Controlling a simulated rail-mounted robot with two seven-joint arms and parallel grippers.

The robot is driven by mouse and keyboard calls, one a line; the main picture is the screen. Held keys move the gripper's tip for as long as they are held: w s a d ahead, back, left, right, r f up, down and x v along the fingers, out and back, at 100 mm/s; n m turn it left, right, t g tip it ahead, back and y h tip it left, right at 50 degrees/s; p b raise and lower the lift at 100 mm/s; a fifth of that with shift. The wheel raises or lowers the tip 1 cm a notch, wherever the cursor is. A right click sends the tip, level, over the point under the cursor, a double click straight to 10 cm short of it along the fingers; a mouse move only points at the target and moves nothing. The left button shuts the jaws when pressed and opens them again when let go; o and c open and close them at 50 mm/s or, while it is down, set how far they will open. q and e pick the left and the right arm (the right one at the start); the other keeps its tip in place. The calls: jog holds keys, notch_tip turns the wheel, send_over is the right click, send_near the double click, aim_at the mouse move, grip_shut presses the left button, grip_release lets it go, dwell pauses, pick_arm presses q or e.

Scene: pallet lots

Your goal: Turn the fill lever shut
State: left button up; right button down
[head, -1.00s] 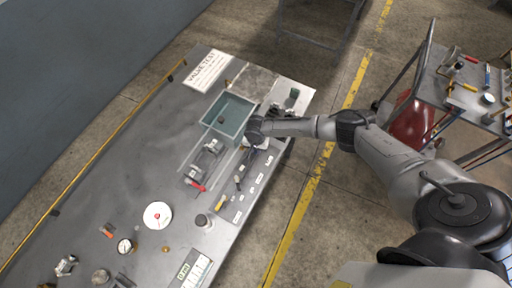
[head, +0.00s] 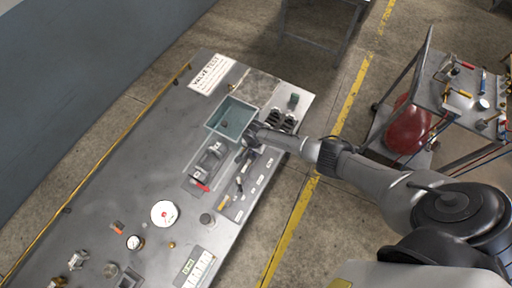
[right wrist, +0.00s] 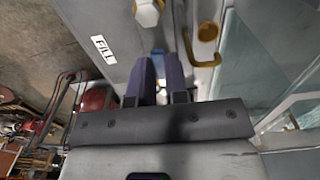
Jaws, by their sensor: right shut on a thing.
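My right gripper (head: 246,142) reaches down to the labelled strip of the bench beside the teal tray. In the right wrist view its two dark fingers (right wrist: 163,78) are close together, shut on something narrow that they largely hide. A white FILL label (right wrist: 103,48) sits on the grey panel just left of the fingertips, so the held thing appears to be the fill lever; its angle cannot be told. A yellow-brown hooked handle (right wrist: 208,35) is right of the fingers, and a pale hex fitting (right wrist: 148,11) is above them. My left gripper is not in view.
The teal tray (head: 231,117) stands beside the gripper. A grey fixture with a red handle (head: 201,187) lies nearer. A white disc (head: 164,214), gauges and small fittings are on the lower bench. A tool cart (head: 452,92) stands at the right, across the floor.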

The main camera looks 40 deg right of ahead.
jog(key=shift+w, duration=0.1)
jog(key=c, duration=1.1)
grip_release()
